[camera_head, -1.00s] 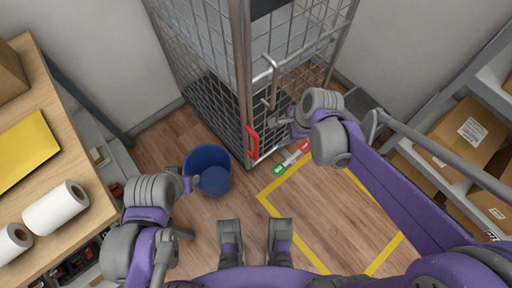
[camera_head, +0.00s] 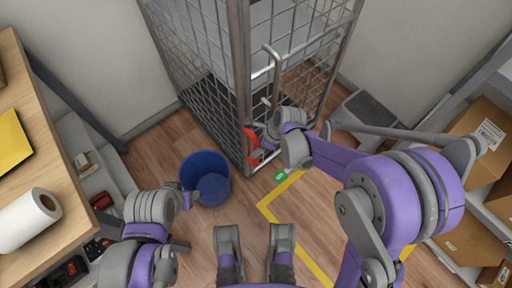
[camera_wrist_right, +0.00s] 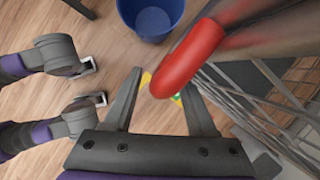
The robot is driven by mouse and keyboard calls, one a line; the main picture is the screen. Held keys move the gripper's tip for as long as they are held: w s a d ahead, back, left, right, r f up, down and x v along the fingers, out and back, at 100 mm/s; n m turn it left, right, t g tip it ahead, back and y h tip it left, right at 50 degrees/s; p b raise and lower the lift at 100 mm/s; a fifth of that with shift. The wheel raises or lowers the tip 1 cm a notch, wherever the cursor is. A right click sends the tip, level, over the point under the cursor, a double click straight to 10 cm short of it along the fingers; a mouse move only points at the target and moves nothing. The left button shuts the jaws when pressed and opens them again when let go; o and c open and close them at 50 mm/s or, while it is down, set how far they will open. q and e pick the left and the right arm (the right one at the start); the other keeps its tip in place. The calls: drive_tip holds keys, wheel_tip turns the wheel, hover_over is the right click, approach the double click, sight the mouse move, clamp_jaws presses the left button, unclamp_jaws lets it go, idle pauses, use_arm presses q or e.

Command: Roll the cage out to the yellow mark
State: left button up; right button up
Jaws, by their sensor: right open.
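The wire mesh cage (camera_head: 196,62) stands upright at the back, with a steel corner post facing me. A red lever (camera_head: 250,141) sits low on that post. It also shows large in the right wrist view (camera_wrist_right: 187,60). The yellow mark (camera_head: 312,268) is taped on the floor in front of the cage, partly hidden by my right arm. My left gripper (camera_head: 188,195) is low, near the bucket; its jaw opening is unclear.
A blue bucket (camera_head: 204,180) stands on the floor left of the cage front. A wooden bench (camera_head: 42,150) with a paper roll (camera_head: 28,218) is at left. Shelves with cardboard boxes (camera_head: 470,148) are at right. A green-and-white object (camera_head: 280,176) lies near the tape.

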drive_tip(key=shift+w+a+f, duration=0.1)
drive_tip(key=shift+a+f, duration=0.1)
drive_tip(key=shift+f, duration=0.3)
clamp_jaws()
idle(1.2)
